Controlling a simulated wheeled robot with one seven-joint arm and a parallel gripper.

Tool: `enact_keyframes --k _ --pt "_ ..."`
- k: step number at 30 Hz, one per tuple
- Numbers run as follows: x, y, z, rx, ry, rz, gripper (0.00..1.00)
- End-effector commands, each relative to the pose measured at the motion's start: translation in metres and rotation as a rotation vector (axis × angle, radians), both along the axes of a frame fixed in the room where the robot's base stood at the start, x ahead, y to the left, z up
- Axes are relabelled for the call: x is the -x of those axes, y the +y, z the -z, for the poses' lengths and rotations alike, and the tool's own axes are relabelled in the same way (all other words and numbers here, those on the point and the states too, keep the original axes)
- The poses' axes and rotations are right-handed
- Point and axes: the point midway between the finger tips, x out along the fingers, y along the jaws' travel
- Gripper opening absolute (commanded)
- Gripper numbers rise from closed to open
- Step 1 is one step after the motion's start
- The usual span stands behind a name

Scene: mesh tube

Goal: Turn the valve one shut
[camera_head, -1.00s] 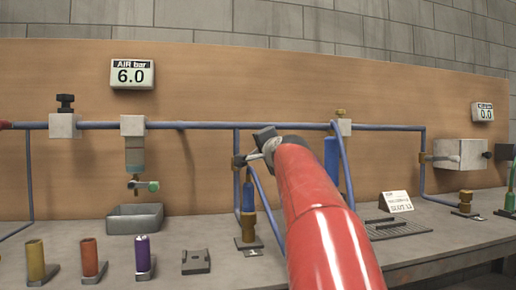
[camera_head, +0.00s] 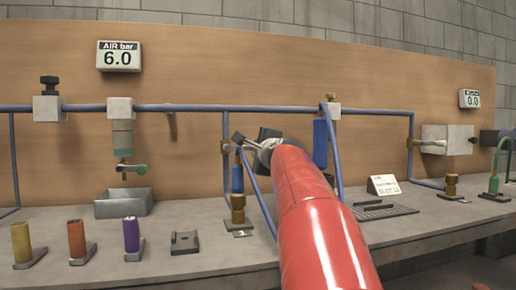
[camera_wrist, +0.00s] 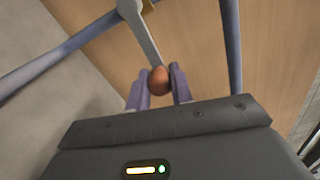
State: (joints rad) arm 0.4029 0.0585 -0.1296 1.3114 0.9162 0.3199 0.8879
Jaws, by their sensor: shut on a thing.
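A grey lever (camera_wrist: 146,40) with a copper-coloured ball knob (camera_wrist: 159,81) runs down from a hub at the top of the wrist view. My gripper (camera_wrist: 160,73) has its two fingers closed on either side of the knob. In the head view my gripper (camera_head: 247,140) is beside a small brass valve (camera_head: 227,147) on the blue upright pipe, above the tag marked 1 (camera_head: 240,234). My red arm covers the bench to the right. How far the valve is turned is hard to tell.
The AIR bar display (camera_head: 119,56) reads 6.0; a smaller display (camera_head: 470,98) reads 0.0. Blue pipes (camera_head: 275,108) cross the panel near my gripper. Coloured cylinders and a grey tray (camera_head: 124,203) stand left.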

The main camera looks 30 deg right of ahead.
Motion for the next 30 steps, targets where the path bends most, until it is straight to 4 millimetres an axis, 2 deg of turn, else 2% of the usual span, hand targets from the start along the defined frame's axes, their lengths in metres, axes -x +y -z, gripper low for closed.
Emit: enact_keyframes --k 14,15,19,27,30 --pt "-0.0004 -0.0002 0.0028 -0.014 0.0 -0.001 0.0" --pt "-0.0004 -0.0001 0.0029 -0.014 0.0 -0.001 0.27" --pt "-0.0003 -0.0001 0.0024 -0.012 0.0 -0.001 0.44" --pt "0.0006 0.0002 0.0014 -0.011 -0.002 0.0 0.44" --pt "0.0075 0.0022 0.0008 -0.01 -0.004 0.0 0.44"
